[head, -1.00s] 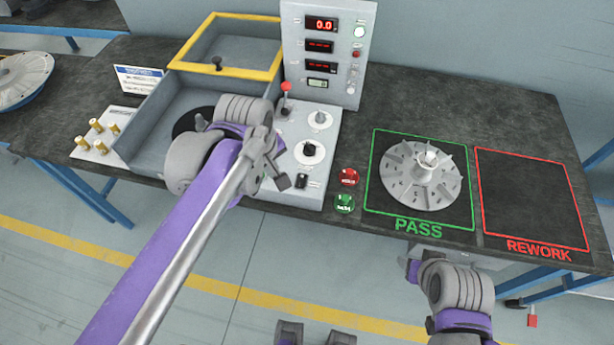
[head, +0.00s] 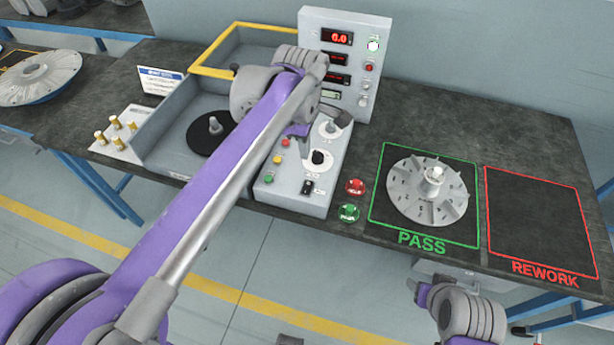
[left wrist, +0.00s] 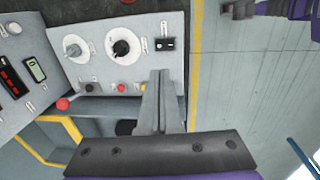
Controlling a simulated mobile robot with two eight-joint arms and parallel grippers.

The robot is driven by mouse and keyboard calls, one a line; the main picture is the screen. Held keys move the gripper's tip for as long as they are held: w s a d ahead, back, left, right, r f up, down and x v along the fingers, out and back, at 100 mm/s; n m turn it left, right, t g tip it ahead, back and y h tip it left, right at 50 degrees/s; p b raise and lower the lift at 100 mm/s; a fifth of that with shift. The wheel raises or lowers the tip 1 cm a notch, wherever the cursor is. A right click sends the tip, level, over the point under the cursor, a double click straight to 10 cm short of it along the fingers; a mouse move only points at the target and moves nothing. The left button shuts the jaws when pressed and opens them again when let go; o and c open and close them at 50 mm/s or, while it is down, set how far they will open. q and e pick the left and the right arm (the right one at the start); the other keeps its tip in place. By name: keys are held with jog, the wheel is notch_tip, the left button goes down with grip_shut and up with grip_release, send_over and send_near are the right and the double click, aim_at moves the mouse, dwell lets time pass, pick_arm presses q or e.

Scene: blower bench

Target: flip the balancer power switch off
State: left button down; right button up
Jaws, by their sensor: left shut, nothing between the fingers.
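The balancer control panel (head: 290,195) stands on the bench. Its small black rocker switch (head: 308,187) sits near the front edge; the left wrist view shows it too (left wrist: 165,44). Which way the rocker is set is too small to tell. The display (head: 337,38) is lit red. My left gripper (head: 298,134) is above the panel, behind and apart from the switch, partly hidden by its own wrist. In the left wrist view its shut, empty fingers (left wrist: 160,73) appear just below the switch. My right gripper (head: 412,285) is in front of the bench; its jaws are unclear.
Near the switch are a black knob (head: 320,159) and a yellow button (head: 277,160). Red (head: 355,187) and green (head: 349,212) buttons are to the right. A finned rotor (head: 428,190) lies in the PASS square. The REWORK square (head: 538,220) is empty.

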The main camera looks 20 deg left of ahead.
aim_at(307, 184)
pick_arm(q)
jog(key=f, duration=0.4)
jog(key=w+f, duration=0.1)
jog(key=f, duration=0.8)
jog(key=shift+w+f+b, duration=0.15)
jog(key=shift+w+b, duration=0.15)
jog(key=shift+b, duration=0.05)
jog(key=shift+f, duration=0.25)
jog(key=shift+s, duration=0.15)
